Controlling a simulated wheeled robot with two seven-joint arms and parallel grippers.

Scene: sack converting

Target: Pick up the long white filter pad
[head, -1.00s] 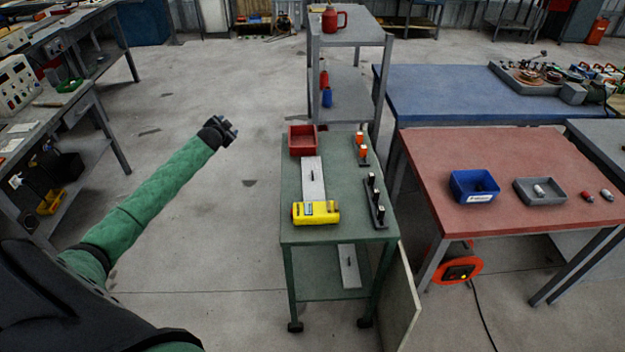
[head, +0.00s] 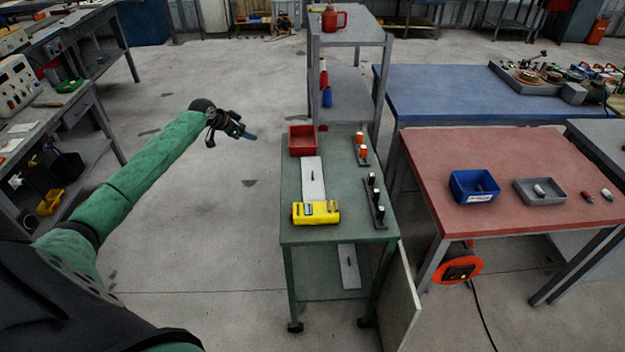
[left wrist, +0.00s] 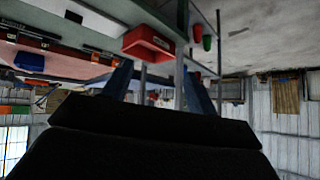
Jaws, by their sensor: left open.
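A long pale grey-white pad (head: 313,178) with a small dark mark or knob lies flat on the top of the green cart (head: 345,228), between a red bin and a yellow device. A similar pale long piece (head: 349,267) with a dark mark lies on the cart's lower shelf. My left gripper (head: 248,134) is open and empty, in the air left of the cart and apart from both pieces. Its two blue fingers also show in the left wrist view (left wrist: 157,88). My right gripper is not in view.
On the cart stand the red bin (head: 302,140), the yellow device (head: 316,213), orange-topped items (head: 361,148) and a dark rack (head: 376,201). A grey shelf unit (head: 346,38) stands behind. A red-topped table (head: 515,150) is at right. Floor left of the cart is clear.

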